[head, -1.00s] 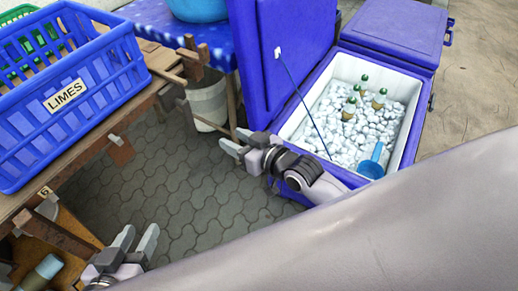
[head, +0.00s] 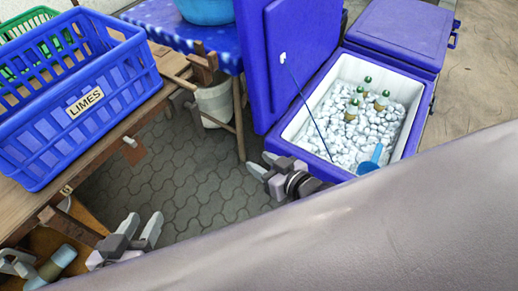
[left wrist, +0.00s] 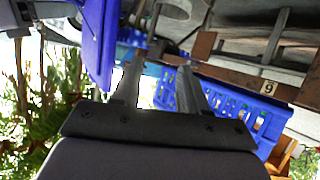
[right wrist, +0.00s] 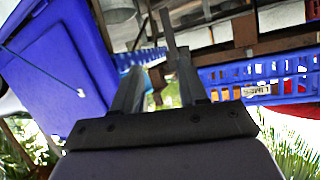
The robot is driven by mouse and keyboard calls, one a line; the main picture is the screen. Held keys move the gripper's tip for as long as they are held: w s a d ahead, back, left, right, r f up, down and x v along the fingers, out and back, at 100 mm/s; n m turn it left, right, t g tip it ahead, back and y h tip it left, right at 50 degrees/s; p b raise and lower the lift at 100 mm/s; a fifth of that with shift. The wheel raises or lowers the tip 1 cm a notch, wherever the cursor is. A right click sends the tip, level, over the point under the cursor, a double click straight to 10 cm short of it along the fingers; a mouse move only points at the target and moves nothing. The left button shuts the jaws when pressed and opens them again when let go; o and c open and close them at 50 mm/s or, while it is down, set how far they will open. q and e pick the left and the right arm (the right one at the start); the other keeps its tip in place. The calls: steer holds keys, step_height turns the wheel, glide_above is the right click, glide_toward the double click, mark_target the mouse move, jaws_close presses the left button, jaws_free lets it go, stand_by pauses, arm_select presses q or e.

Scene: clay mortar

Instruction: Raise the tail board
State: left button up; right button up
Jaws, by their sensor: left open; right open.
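A wooden stall or cart (head: 120,170) stands at the left; I cannot tell for sure which of its boards is the tail board. A small brown flap with a pale piece (head: 130,152) hangs at its edge. My left gripper (head: 142,222) is open and empty, low at the left, near the wooden framing and over the paving. My right gripper (head: 262,165) is open and empty in front of the blue cooler, apart from the wooden cart.
A blue crate labelled LIMES (head: 85,135) sits on the cart. The open cooler (head: 398,165) holds ice, several green-topped bottles and a blue scoop (head: 372,160). A whitish bucket (head: 215,103) stands below the blue-covered table (head: 150,18). Paving (head: 185,180) between is clear.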

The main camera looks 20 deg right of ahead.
arm_select(q)
steer(key=s+a+f+g+y+p, duration=0.1)
steer(key=s+a+f+y+p, duration=0.25)
steer(key=a+p, duration=0.4)
arm_select(e)
steer(key=s+d+r+g+h, duration=0.2)
steer(key=s+d, duration=0.3)
steer(key=s, duration=0.7)
steer(key=n+t+y+b, duration=0.4)
steer(key=y+b, duration=0.4)
steer(key=b, duration=2.3)
glide_toward(195, 89)
steer(key=x, duration=0.3)
steer(key=shift+w+a+r, duration=0.1)
steer(key=shift+w+a, duration=0.2)
steer(key=shift+w, duration=0.2)
steer(key=b+x, duration=0.1)
steer(key=x, duration=0.3)
arm_select(q)
steer(key=w+d+f+t+h, duration=0.1)
steer(key=w+d+f+h, duration=0.1)
steer(key=d+f, duration=0.3)
steer(key=w+d+f+h+b, duration=0.1)
steer(key=d+f, duration=0.4)
steer(key=f, duration=0.6)
steer(key=shift+w+f+t+h, duration=0.4)
steer(key=shift+w+h, duration=0.3)
steer(key=shift+h, duration=0.55)
arm_select(e)
steer(key=shift+x, duration=1.1)
